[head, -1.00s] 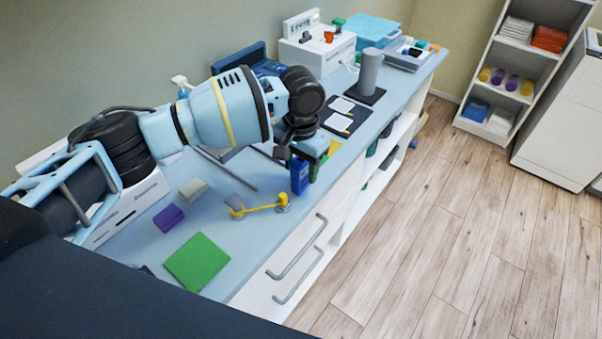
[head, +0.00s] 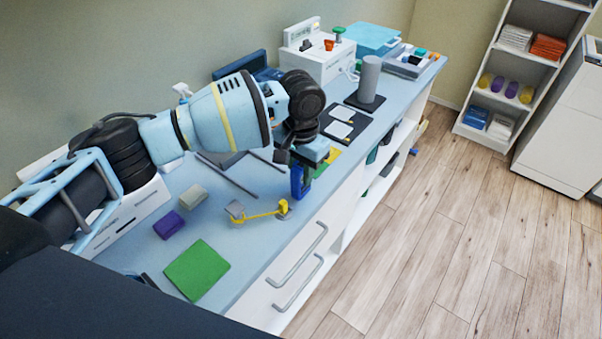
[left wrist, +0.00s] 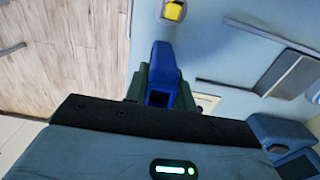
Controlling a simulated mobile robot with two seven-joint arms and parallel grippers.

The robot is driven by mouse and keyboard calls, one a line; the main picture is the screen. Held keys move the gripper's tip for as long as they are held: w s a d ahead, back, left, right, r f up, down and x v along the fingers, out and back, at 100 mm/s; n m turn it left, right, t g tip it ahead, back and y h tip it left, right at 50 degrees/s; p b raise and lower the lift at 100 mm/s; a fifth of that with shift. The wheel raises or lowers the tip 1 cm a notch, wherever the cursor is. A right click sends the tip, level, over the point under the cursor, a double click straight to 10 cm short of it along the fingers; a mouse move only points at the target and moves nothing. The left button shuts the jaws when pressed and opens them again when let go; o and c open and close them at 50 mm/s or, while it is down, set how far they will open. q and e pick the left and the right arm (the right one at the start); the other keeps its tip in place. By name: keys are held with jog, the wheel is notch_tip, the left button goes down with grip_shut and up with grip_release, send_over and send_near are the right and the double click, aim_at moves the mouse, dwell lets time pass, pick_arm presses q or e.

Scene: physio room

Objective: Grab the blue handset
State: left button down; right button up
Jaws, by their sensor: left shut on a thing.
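The blue handset (head: 297,181) is upright near the front edge of the bench, under my left arm. My left gripper (head: 303,170) points down and is shut on it, partly covering it. In the left wrist view the handset (left wrist: 163,72) sits between the two dark green fingers of my left gripper (left wrist: 162,90). I cannot tell whether its bottom touches the bench. My right gripper is not in view.
The light blue bench (head: 240,260) holds a green pad (head: 197,270), a purple block (head: 169,224), a grey block (head: 193,197) and a yellow jointed piece (head: 258,214). A black board with white cards (head: 341,129) and a grey cylinder (head: 369,78) stand further back.

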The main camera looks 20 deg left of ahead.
pick_arm(q)
jog(key=r, duration=0.3)
jog(key=shift+s+d, duration=0.3)
jog(key=s+d+p, duration=0.1)
jog(key=s+d, duration=0.3)
jog(key=s, duration=0.2)
jog(key=s+d+r+p, duration=0.1)
jog(key=s+d, duration=0.3)
jog(key=s, duration=0.2)
jog(key=shift+s+r, duration=0.15)
jog(key=shift+s, duration=0.25)
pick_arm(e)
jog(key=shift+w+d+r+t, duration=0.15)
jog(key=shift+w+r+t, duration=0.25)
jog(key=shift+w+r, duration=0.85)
